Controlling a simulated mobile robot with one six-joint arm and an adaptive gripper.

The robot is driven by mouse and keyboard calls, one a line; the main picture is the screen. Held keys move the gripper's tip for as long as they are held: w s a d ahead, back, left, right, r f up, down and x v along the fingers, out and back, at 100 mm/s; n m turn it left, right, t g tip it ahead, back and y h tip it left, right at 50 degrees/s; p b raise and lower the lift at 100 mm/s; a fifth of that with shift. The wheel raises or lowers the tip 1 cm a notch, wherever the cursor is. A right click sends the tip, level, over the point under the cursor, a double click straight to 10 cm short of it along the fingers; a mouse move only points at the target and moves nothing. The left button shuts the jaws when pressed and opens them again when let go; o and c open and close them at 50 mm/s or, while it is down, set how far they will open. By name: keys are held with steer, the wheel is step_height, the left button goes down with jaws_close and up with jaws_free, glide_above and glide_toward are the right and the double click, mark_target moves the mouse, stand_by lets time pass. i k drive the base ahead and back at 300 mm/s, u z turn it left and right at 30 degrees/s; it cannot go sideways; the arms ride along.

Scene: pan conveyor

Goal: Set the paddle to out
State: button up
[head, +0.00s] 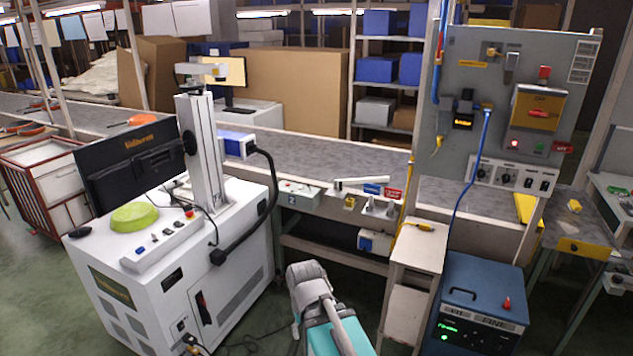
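A pale bar (361,181), which looks like the paddle, lies roughly level at the front edge of the grey bench. A blue label (375,189) and a red label (393,193) sit just below and beside its right end. Their lettering is too small to read, so I cannot tell which setting the bar is at. My gripper does not show. Only grey and teal links of my own arm rise at the bottom centre, below and in front of the bar and apart from it.
A white machine (245,285) with a dark monitor stands at left. A grey control panel (480,60) stands at right, above a blue power unit (482,275). A narrow white stand (421,246) is right of my arm. Cables hang from the white machine and panel.

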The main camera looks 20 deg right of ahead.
mark_target(338, 183)
steer(key=u, duration=0.1)
steer(key=i, duration=1.05)
steer(key=z, duration=0.5)
steer(key=i, duration=1)
steer(key=z, duration=0.4)
steer(key=k, duration=0.9)
steer(key=z, duration=0.15)
steer(key=i, duration=0.4)
